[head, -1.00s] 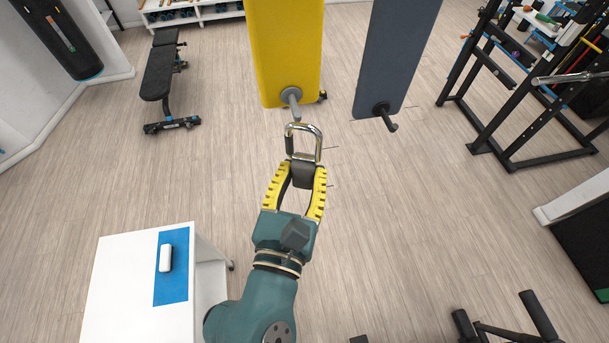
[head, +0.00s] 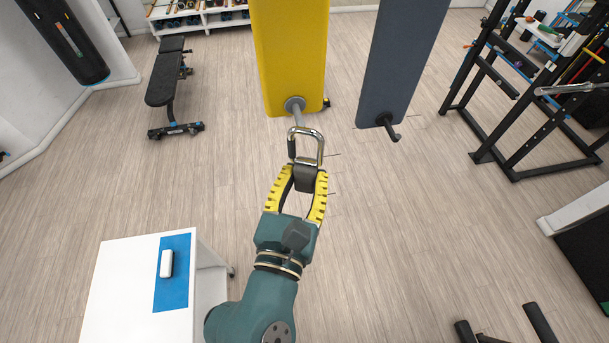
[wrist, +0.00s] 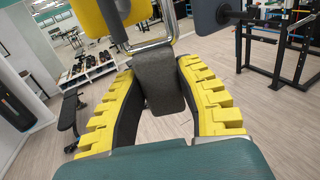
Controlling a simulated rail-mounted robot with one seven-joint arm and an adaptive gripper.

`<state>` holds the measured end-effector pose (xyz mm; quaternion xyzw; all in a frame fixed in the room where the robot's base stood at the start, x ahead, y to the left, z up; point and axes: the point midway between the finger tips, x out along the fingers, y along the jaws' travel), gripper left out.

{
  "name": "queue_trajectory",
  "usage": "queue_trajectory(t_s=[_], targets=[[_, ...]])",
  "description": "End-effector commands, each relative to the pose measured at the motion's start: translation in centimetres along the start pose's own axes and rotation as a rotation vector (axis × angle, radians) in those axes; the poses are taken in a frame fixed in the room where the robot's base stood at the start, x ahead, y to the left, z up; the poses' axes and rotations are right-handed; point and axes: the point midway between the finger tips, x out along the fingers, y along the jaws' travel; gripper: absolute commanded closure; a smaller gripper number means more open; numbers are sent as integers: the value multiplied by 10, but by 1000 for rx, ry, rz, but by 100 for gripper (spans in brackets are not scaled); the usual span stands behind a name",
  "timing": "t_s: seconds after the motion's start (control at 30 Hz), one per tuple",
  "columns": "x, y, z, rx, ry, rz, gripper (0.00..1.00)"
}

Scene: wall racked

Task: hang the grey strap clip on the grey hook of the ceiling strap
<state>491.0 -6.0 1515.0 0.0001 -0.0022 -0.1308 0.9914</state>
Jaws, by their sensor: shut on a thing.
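My gripper (head: 299,192) has yellow ridged fingers and is shut on the dark grey body of the strap clip (head: 305,178). The clip's silver metal loop points up and away from me, in front of the grey hook (head: 297,110) at the lower end of the yellow strap (head: 290,55). In the head view the loop's top overlaps the hook's tip; I cannot tell whether they touch. In the wrist view the clip body (wrist: 158,82) sits between the fingers, and the loop's upper part is cut off by the frame edge.
A dark blue-grey strap (head: 400,60) with a black hook (head: 388,127) hangs close on the right. A white table (head: 125,285) with a blue mat and a white object stands lower left. A bench (head: 168,85) and a black rack (head: 510,90) stand farther off. Floor between is clear.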

Motion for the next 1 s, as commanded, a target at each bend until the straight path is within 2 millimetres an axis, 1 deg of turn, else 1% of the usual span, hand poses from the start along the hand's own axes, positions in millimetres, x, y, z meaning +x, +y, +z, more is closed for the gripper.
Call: queue_trajectory(t_s=[0.23,1.0], targets=[[2,1,1,1,-2,0,100],[32,15,0,1,-2,0,100]])
